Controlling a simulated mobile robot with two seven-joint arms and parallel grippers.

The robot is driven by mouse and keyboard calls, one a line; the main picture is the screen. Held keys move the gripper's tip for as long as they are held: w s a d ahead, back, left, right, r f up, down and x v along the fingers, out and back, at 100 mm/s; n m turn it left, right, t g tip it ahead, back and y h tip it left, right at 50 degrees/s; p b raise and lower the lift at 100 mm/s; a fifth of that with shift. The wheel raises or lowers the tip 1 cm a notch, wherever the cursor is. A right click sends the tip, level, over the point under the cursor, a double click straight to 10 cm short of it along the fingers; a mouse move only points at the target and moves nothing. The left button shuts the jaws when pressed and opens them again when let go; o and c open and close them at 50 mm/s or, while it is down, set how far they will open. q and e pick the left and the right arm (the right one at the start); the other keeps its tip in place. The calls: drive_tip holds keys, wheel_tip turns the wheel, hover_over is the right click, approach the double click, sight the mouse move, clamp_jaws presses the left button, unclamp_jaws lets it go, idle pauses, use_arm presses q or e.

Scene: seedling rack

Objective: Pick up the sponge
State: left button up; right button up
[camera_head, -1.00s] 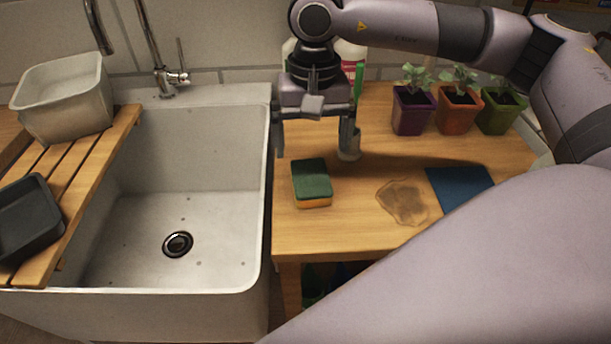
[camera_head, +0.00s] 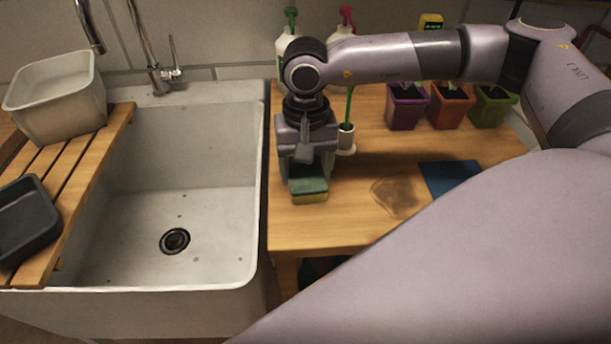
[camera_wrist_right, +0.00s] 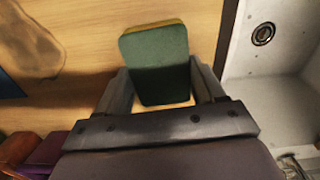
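The sponge (camera_head: 309,190) has a dark green top over a yellow body and lies at the left of the wooden counter. My right gripper (camera_head: 309,180) points down over it, with one finger on each side. In the right wrist view the green face of the sponge (camera_wrist_right: 158,65) lies between the two fingers of the gripper (camera_wrist_right: 158,75). The fingers are close along its sides. Whether they press on it does not show. The sponge appears to rest on the counter. My left gripper is not in view.
The sink (camera_head: 182,203) is left of the wooden counter (camera_head: 335,233). A white cup (camera_head: 346,141) with a green-handled tool stands just behind the gripper. Purple (camera_head: 407,108), orange (camera_head: 450,107) and green (camera_head: 491,108) pots stand back right. A brown stain (camera_head: 400,198) and blue cloth (camera_head: 452,179) lie right.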

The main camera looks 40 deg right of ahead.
sight(305, 172)
drive_tip(key=c, duration=0.4)
drive_tip(key=shift+o, duration=0.2)
wheel_tip(305, 172, up, 20)
idle(0.4)
